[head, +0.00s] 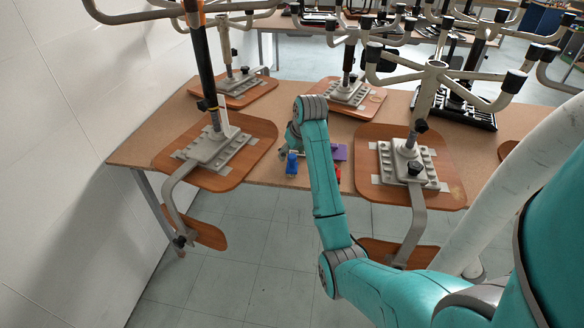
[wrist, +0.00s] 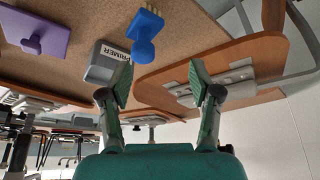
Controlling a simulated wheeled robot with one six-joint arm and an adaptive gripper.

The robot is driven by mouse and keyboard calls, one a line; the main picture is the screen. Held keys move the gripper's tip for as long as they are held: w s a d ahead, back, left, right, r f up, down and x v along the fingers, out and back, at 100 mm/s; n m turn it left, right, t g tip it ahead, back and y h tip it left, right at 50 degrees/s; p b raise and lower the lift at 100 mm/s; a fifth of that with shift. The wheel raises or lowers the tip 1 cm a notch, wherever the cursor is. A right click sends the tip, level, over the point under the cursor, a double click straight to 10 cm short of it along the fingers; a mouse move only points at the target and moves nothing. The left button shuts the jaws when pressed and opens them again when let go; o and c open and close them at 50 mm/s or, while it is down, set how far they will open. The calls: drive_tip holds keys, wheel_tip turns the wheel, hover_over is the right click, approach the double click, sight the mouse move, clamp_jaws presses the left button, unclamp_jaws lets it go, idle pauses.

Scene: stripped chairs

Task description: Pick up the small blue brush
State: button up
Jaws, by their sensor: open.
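The small blue brush (head: 291,163) lies on the brown table near its front edge in the head view. In the wrist view the blue brush (wrist: 146,35) shows with a rounded handle and pale bristles at one end, beyond the fingertips and apart from them. My gripper (wrist: 160,85) is open, with nothing between its two fingers. In the head view my gripper is mostly hidden behind my wrist, just behind the brush.
A grey container marked PRIMER (wrist: 104,66) stands close beside the brush. A purple tool (head: 339,152) lies to its right in the head view. Upturned chairs with wooden seats (head: 255,147) (head: 440,180) and metal legs flank the spot. The table's front edge (head: 260,183) is close.

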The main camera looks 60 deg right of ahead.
sight(293, 156)
drive_tip(key=shift+w+d+f, duration=0.4)
drive_tip(key=shift+d+f, duration=0.25)
drive_tip(key=shift+f, duration=0.5)
drive_tip(key=shift+w+d+f, duration=0.45)
drive_tip(key=shift+d+f, duration=0.25)
drive_tip(key=shift+f, duration=0.45)
drive_tip(key=shift+w+d+f, duration=0.4)
drive_tip(key=shift+d+f, duration=0.25)
drive_tip(key=shift+f, duration=0.5)
clamp_jaws()
drive_tip(key=shift+r, duration=0.15)
wheel_tip(293, 156, up, 10)
drive_tip(key=shift+f, duration=0.1)
drive_tip(key=c, duration=0.6)
unclamp_jaws()
drive_tip(key=shift+c, duration=0.2)
drive_tip(key=c, duration=0.5)
